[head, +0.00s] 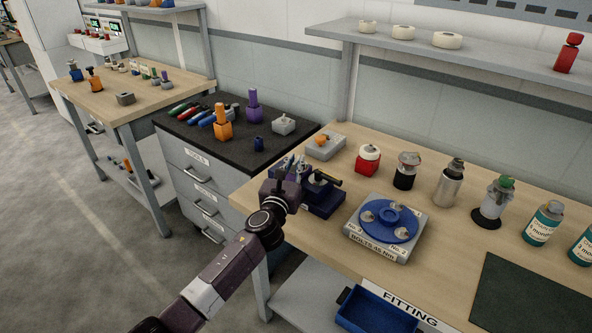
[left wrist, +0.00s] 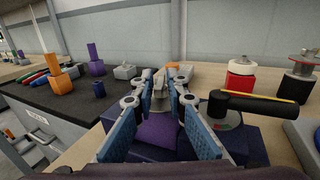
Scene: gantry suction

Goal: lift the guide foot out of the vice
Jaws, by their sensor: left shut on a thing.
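The dark blue vice (head: 322,203) stands at the left end of the wooden bench; its body also shows in the left wrist view (left wrist: 250,142), with a black handle (left wrist: 252,104). My left gripper (head: 291,166) is at the vice. In the left wrist view its blue-padded fingers (left wrist: 160,84) reach over the vice and are shut on a small grey piece, the guide foot (left wrist: 160,98). The fingers hide most of it, and I cannot tell whether it still touches the vice jaws. My right gripper is in neither view.
A grey fixture with a blue disc (head: 388,221) is right of the vice. A grey box with an orange knob (head: 325,146) and a red-bodied item (head: 368,160) stand behind. Several bottles line the bench's right side. A dark cabinet top (head: 190,128) with tools is left.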

